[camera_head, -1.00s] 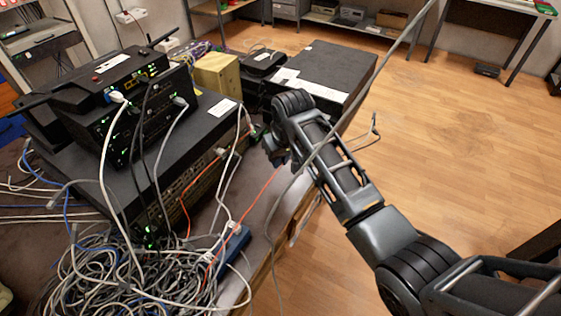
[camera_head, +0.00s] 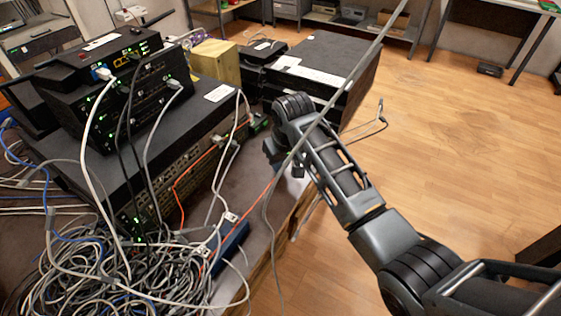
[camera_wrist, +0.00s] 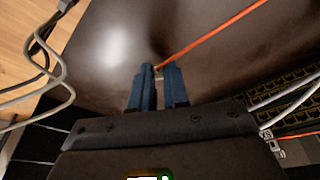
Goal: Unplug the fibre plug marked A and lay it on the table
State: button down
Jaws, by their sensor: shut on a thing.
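My gripper (camera_wrist: 158,88) is shut on the end of an orange fibre cable (camera_wrist: 215,33), shown in the wrist view. The plug itself is mostly hidden between the blue fingertips, and no A mark is readable. The fingertips are over the dark table top (camera_wrist: 105,75), clear of the port rows at the right; I cannot tell the height. In the head view the orange cable (camera_head: 258,198) runs from the arm's end down to the left. My forearm largely hides the gripper there. Another orange cable (camera_head: 184,182) runs along the front of the large switch (camera_head: 165,185).
Stacked black devices (camera_head: 130,95) stand at the left above a tangle of grey cables (camera_head: 110,270). A blue box (camera_head: 229,247) lies near the table's front edge. A black case (camera_head: 325,60) lies behind my arm. Loose grey cables (camera_wrist: 40,75) hang at the wrist view's left.

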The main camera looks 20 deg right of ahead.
jog(key=shift+f, duration=0.1)
jog(key=c, duration=1)
grip_release()
jog(key=shift+c, duration=0.2)
jog(key=v, duration=0.7)
jog(key=shift+r, duration=0.4)
jog(key=shift+s, duration=0.15)
